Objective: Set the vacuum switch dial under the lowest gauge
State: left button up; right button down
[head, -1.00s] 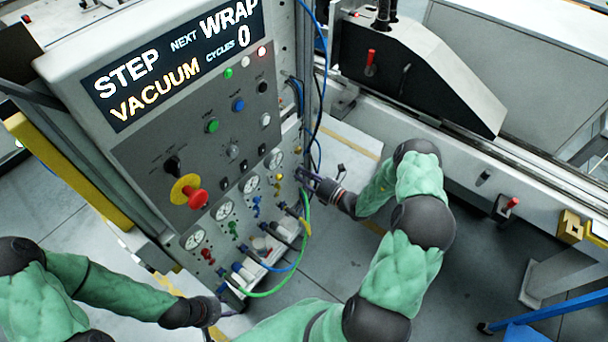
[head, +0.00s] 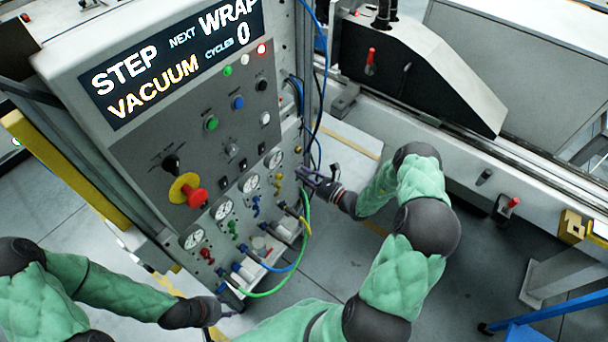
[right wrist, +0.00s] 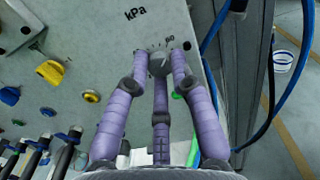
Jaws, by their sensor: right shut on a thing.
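A small grey dial (right wrist: 158,63) sits on a pale panel in the right wrist view, with "kPa" and a printed number scale above it. My right gripper (right wrist: 160,68) has its purple fingers closed around this dial. In the head view my right gripper (head: 306,177) is at the right edge of the control cabinet, and the dial is hidden there by the fingers. Several round gauges run in a slanting row; the one lowest in the picture is a white gauge (head: 194,239). My left gripper (head: 224,311) is low beside the cabinet; its fingers are too unclear to judge.
The cabinet's display (head: 170,62) reads STEP, NEXT WRAP, VACUUM, CYCLES 0. A red knob on a yellow disc (head: 187,190) juts from the panel. Coloured knobs sit near the gauges, including a yellow one (right wrist: 50,72). A blue hose (right wrist: 292,95) and green hoses hang close by.

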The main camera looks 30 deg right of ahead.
jog(key=n+b, duration=0.3)
jog(key=n, duration=1)
jog(key=shift+n, duration=0.4)
jog(key=c, duration=1.1)
grip_release()
jog(key=shift+a, duration=0.1)
jog(key=shift+o, duration=0.2)
jog(key=v, duration=1.2)
